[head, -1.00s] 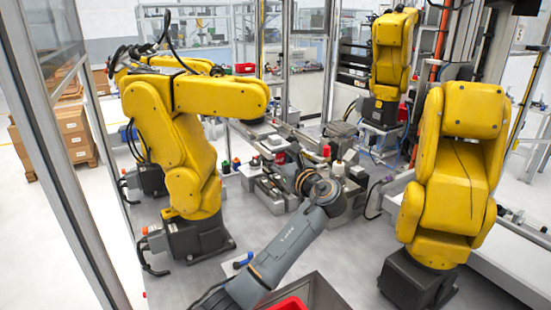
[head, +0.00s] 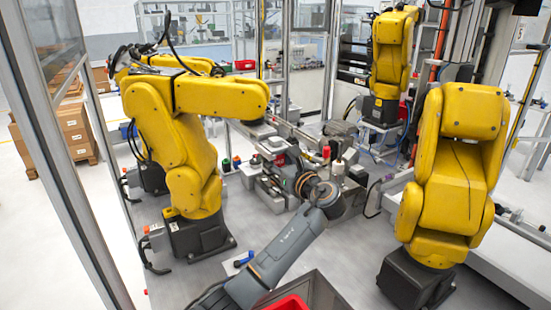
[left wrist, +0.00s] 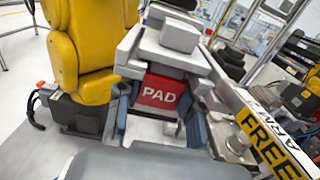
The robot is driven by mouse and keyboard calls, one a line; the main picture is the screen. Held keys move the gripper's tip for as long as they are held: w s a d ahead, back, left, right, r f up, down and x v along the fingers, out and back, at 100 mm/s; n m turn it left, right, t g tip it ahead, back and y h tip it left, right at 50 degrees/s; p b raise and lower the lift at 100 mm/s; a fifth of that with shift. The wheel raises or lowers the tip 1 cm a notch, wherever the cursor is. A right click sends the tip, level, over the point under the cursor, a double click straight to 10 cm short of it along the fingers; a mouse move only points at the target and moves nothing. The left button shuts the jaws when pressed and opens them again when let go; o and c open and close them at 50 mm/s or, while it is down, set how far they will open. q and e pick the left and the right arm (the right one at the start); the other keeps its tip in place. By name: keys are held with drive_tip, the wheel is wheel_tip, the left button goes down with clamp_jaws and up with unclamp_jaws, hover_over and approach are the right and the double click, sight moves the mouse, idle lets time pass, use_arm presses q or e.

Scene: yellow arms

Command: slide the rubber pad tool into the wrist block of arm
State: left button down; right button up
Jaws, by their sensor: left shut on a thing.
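My left arm comes in from the bottom of the head view, and its gripper (head: 300,182) is at the cluttered middle station, where its fingers are hard to make out. In the left wrist view the gripper (left wrist: 158,122) has its blue-grey fingers on both sides of a red block marked PAD (left wrist: 160,93), the rubber pad tool, and is shut on it. A grey block (left wrist: 160,57) lies just beyond the pad's top edge; I cannot tell whether they touch. The yellow arm (head: 220,96) ends above this station. My right gripper is not in view.
Another yellow arm (head: 455,170) stands at the right, and one (head: 392,60) at the back. A yellow FREE label (left wrist: 270,145) is right of the gripper. A red bin (head: 290,303) is at the bottom.

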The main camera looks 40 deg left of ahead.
use_arm(q)
drive_tip(key=shift+f, duration=0.15)
drive_tip(key=c, duration=0.8)
unclamp_jaws()
drive_tip(key=shift+f, duration=0.1)
drive_tip(key=shift+s+d, duration=0.1)
drive_tip(key=v, duration=1.2)
